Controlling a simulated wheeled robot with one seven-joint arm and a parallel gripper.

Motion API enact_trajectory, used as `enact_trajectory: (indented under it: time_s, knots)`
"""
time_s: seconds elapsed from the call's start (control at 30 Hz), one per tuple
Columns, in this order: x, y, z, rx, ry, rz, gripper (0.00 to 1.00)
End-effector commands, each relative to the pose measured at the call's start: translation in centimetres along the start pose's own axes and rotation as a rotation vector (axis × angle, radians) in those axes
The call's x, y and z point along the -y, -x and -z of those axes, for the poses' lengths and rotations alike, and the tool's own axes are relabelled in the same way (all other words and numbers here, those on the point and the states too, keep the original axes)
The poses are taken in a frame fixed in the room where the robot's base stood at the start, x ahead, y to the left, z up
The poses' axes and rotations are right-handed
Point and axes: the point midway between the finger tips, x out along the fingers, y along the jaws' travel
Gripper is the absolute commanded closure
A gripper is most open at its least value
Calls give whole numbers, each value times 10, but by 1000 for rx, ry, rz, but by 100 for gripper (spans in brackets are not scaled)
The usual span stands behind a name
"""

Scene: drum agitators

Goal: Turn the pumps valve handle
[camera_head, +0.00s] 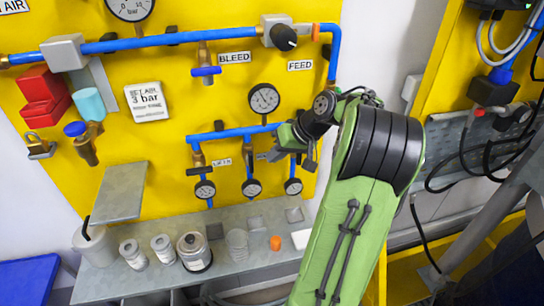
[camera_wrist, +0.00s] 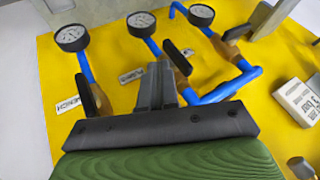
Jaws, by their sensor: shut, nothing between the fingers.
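Three small valves with black handles hang below a blue pipe on the yellow panel, each with a round gauge under it. In the wrist view the middle valve handle (camera_wrist: 177,57) is a black bar on a brass body, beside a small label (camera_wrist: 131,75) too blurred to read. My gripper (camera_wrist: 160,85) is shut and empty, its fingertips close to the middle handle; I cannot tell whether they touch.
The left valve handle (camera_head: 196,171), by the LIFTS label (camera_head: 222,162), and the BENCH-side handle (camera_wrist: 90,95) flank the middle one. A larger gauge (camera_head: 264,98) sits above the pipe. A grey shelf (camera_head: 225,220) with jars and small parts lies below.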

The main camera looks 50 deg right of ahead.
Motion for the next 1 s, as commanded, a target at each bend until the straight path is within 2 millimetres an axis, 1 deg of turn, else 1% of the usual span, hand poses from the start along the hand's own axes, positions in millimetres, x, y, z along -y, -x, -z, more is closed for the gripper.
enact_trajectory:
  time_s: [0.03, 0.1, 0.2, 0.3, 0.43, 0.77, 1.0]
  knots:
    - [0, -15, -2, 4, 0, 3, 100]
    - [0, -30, -2, 4, 1, 4, 100]
    - [0, -46, -2, 4, 1, 2, 100]
    - [0, -57, -1, 2, 0, 0, 100]
    - [0, -63, -1, 2, 0, -1, 100]
    - [0, -62, -1, 1, -1, 1, 100]
    - [0, -64, 0, -8, -19, 41, 100]
